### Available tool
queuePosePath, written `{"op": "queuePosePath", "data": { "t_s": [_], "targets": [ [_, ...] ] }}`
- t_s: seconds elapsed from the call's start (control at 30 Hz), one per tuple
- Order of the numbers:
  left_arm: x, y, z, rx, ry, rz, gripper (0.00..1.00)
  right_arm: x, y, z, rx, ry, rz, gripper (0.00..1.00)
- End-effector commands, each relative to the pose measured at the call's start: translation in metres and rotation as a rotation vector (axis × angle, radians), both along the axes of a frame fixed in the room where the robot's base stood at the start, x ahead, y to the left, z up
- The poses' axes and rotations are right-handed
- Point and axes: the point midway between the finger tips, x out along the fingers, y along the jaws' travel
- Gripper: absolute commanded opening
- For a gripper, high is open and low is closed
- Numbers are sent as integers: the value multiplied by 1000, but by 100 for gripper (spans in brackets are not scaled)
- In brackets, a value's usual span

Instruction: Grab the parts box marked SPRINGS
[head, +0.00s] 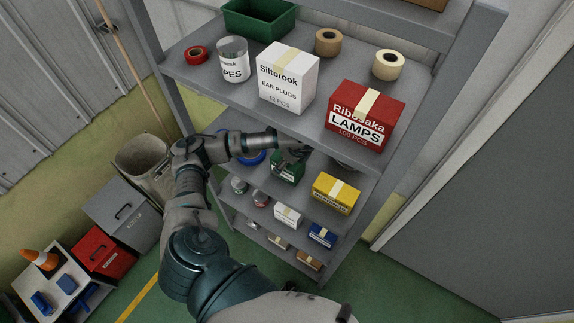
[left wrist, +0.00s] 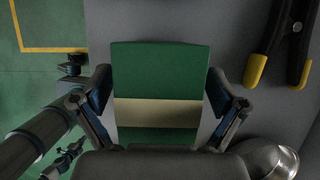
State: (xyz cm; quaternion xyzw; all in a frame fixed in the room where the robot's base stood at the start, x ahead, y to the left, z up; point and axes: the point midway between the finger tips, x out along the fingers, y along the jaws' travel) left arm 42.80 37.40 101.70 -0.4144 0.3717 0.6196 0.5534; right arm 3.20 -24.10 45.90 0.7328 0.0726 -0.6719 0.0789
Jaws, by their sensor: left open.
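A green parts box (head: 287,172) with a pale tape band stands on the middle shelf; its label cannot be read in the head view. My left gripper (head: 294,151) is over it and hides part of it. In the left wrist view the green box (left wrist: 160,70) lies between the two spread fingers of my left gripper (left wrist: 158,92), with a gap on both sides. The fingers are open and do not appear to grip it. No box with a readable SPRINGS mark shows.
A yellow box (head: 335,193) stands right of the green box. Yellow-tipped tool handles (left wrist: 256,70) and a shiny round metal thing (left wrist: 268,158) lie right of the gripper.

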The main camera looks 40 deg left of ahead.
Motion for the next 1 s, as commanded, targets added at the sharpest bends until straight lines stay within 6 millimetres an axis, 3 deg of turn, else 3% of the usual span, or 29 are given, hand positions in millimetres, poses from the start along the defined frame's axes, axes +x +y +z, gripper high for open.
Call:
{"op": "queuePosePath", "data": {
  "t_s": [0.57,0.67,0.87,1.0],
  "targets": [
    [0,0,-4,-1,0,-1,97,0,-1,-5,-1,1,1,0],
    [0,0,-4,-1,0,-1,77,0,-1,-5,-1,1,1,0],
    [0,0,-4,-1,0,-1,27,-1,-1,-5,-1,1,1,0],
    [0,0,-4,0,0,0,26,-1,-1,-5,-1,1,1,0]
  ]
}}
